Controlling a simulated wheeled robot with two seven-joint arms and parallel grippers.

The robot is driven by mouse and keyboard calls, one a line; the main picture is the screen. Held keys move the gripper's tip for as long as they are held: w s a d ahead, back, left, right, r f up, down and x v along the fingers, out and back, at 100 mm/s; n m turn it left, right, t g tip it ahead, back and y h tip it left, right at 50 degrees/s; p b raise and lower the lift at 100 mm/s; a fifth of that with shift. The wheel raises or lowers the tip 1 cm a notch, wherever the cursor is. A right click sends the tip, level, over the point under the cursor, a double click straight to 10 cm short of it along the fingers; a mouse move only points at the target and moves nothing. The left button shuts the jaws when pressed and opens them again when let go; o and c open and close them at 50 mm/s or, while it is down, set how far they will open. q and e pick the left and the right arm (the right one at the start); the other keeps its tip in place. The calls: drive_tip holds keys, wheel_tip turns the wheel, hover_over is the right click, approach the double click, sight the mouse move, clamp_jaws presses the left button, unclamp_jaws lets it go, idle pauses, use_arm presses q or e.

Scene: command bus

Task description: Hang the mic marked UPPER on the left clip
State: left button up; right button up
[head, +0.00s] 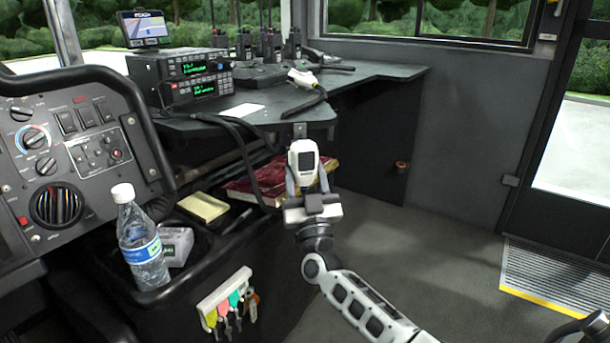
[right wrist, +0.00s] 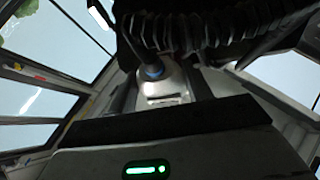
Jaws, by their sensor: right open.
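A white handheld mic (head: 303,154) with a dark face panel is upright just below the desk's front edge, directly under a small metal clip (head: 300,130). I cannot tell whether it hangs on the clip. My right gripper (head: 307,183) is open, its fingers on either side of the mic's lower part; contact is unclear. Another white mic (head: 302,78) lies on the desk top. No marking is legible on either mic. In the right wrist view, a dark coiled cord (right wrist: 200,25) crosses above a pale body I cannot identify.
Two stacked radios (head: 196,78) with green displays and a small screen (head: 144,28) are on the desk (head: 390,72). Handheld radios stand behind. Below are a red book (head: 240,190), a yellow pad (head: 203,207) and a water bottle (head: 140,240). The floor at right is clear.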

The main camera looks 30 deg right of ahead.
drive_tip(key=o, duration=0.9)
drive_tip(key=shift+o, duration=0.2)
